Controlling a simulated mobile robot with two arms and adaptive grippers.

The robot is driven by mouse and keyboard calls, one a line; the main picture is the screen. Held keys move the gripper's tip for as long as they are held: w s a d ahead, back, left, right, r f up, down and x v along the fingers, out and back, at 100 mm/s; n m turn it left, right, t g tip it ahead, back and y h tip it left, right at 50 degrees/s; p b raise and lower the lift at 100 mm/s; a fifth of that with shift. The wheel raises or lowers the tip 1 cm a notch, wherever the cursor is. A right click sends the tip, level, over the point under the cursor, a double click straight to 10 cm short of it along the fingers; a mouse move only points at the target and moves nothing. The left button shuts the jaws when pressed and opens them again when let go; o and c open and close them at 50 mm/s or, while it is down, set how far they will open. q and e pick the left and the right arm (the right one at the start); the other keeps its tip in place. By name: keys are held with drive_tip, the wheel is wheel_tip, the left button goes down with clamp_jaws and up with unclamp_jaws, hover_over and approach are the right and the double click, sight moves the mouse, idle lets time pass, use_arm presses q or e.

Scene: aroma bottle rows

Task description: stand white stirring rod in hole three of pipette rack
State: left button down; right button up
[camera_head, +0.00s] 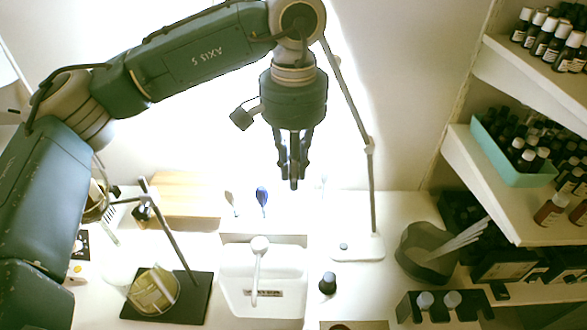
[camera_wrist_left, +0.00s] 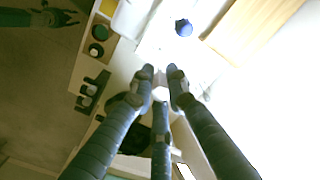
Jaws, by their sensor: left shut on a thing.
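My left gripper (camera_head: 293,182) points down above the bench, its fingers closed. In the left wrist view its fingertips (camera_wrist_left: 163,84) close around a small pale piece, which I take to be the white stirring rod (camera_wrist_left: 160,94); most of it is hidden or lost in the glare. Below and left of the gripper in the head view, a blue-headed tool (camera_head: 262,197) and a pale spoon-like tool (camera_head: 231,201) stand upright at a white ledge, apparently the pipette rack (camera_head: 265,239). Its holes cannot be made out. My right gripper is not in view.
A white tray (camera_head: 235,298) with a white spoon (camera_head: 257,268) lies in front. A small dark bottle (camera_head: 327,283) and a lamp stand (camera_head: 357,247) are to the right. A wooden box (camera_head: 185,196) is to the left. A black bottle holder (camera_head: 445,308) is front right.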

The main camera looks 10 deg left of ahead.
use_arm(q)
drive_tip(key=shift+f, duration=0.3)
idle(0.4)
drive_tip(key=shift+f+b, duration=1.3)
drive_tip(key=shift+f, duration=0.2)
drive_tip(key=shift+f+b, duration=0.85)
drive_tip(key=shift+f, duration=0.1)
drive_tip(key=c, duration=1.6)
unclamp_jaws()
drive_tip(key=shift+c, duration=0.2)
drive_tip(key=shift+r+p, duration=1.45)
drive_tip(key=shift+r, duration=1.1)
